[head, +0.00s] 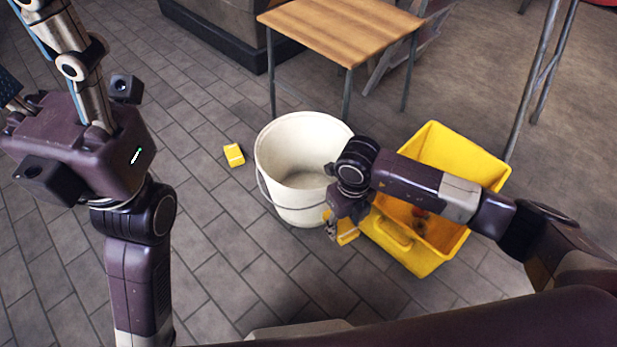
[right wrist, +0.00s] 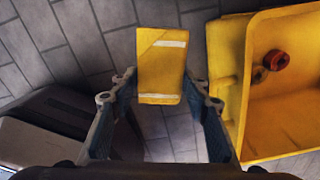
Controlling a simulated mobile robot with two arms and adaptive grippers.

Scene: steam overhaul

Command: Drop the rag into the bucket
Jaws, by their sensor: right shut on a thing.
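A folded yellow rag with pale stripes (right wrist: 161,64) is held between the fingers of my right gripper (right wrist: 162,90). In the head view my right gripper (head: 332,226) is partly hidden by its own wrist, and the rag (head: 347,235) shows beside it. It is in front of the white bucket (head: 282,195), near its lower right side in the picture, and left of the yellow bin. The bucket stands upright and its visible inside looks empty; my right wrist covers part of its right side.
A yellow bin (head: 484,166) with small reddish items inside stands right of the bucket. A similar small yellow item (head: 234,155) lies on the floor to the left. A wooden-topped table (head: 340,30) stands behind the bucket. The tiled floor at front left is clear.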

